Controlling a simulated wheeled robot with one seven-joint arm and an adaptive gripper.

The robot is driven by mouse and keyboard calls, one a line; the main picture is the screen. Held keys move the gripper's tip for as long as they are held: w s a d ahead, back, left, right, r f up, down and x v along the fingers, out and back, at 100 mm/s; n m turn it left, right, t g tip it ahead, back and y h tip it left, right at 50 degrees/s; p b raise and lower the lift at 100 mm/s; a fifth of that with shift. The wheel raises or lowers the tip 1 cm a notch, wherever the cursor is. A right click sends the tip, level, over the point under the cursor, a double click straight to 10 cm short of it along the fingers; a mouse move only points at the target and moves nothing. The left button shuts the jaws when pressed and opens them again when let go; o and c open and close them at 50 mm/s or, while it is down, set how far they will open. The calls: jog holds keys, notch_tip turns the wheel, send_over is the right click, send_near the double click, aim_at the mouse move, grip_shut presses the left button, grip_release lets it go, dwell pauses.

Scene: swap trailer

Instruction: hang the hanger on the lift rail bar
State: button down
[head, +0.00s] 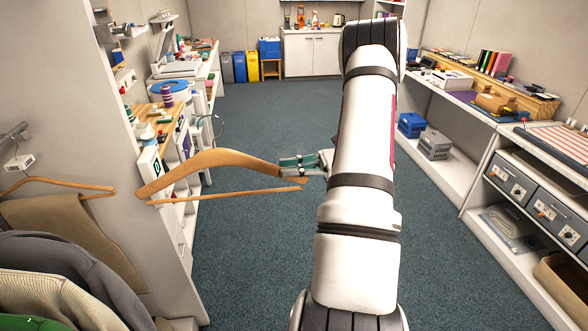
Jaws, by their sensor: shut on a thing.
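A wooden hanger (215,159) with a lower bar hangs in the air left of my arm in the head view. My gripper (291,166) is shut on its right end. The hanger is roughly level and empty, with its left end near the edge of the pale partition. At the far left, a grey rail part (14,134) juts from the wall above another wooden hanger (50,184) that carries brown cloth. I cannot tell how much of the lift rail bar shows; the rest is outside the picture.
Several garments (65,275) hang at the lower left, below the rail part. The pale partition (120,170) stands between them and cluttered shelves. A counter with drawers (535,200) runs along the right. The grey carpet (260,240) is clear.

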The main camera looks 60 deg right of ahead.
jog(key=shift+b+x, duration=1.8)
jog(key=shift+x, duration=10.9)
jog(key=f+b+x, duration=0.2)
jog(key=b+x, duration=0.6)
jog(key=x, duration=1.9)
jog(key=shift+a, duration=0.6)
jog(key=shift+s+f, duration=0.1)
jog(key=shift+f, duration=0.1)
